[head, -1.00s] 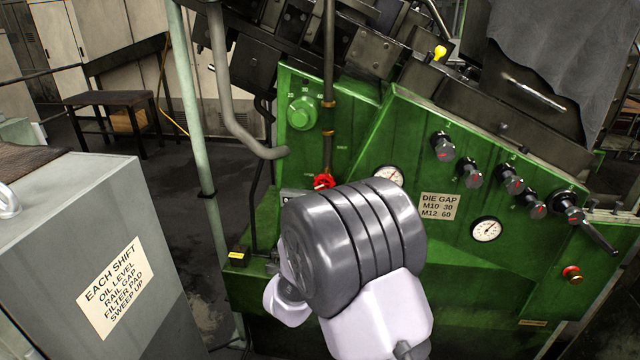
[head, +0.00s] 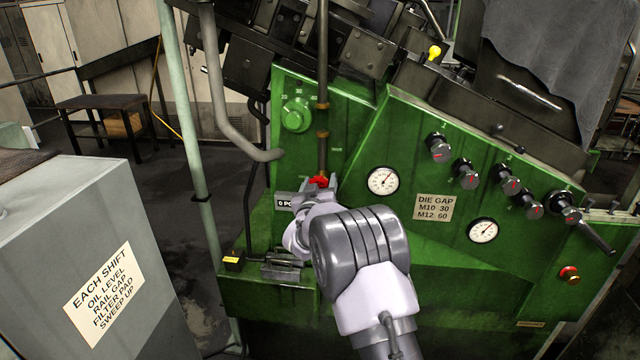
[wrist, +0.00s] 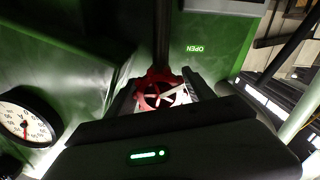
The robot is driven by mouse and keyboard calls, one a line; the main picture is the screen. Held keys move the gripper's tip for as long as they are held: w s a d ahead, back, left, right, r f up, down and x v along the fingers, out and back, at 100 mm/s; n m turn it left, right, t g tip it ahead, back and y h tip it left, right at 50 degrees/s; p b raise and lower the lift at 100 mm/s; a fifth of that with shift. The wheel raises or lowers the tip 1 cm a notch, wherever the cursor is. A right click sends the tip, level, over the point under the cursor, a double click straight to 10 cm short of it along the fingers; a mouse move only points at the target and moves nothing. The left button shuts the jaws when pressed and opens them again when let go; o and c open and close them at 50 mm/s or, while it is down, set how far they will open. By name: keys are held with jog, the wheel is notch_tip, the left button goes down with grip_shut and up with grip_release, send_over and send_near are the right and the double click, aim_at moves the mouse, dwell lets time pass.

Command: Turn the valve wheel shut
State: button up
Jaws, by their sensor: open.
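The red valve wheel (head: 319,182) sits low on the vertical brown pipe on the green machine's front. In the head view my wrist and arm cover its lower part. In the wrist view the wheel (wrist: 157,92) shows its red rim and spokes just beyond my gripper's body. My gripper (wrist: 163,93) is open, with one finger at each side of the wheel. I cannot tell whether the fingers touch the rim. In the head view my gripper (head: 320,188) is at the wheel, mostly hidden by my own wrist. A lit "OPEN" label (wrist: 195,48) shows upside down near the wheel.
A round gauge (head: 383,181) is right of the wheel, also in the wrist view (wrist: 26,118). A green knob (head: 296,115) is above left. Several black knobs (head: 468,176) and a lever (head: 598,238) are further right. A grey cabinet (head: 60,215) stands at left.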

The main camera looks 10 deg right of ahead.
jog(key=c, duration=1.1)
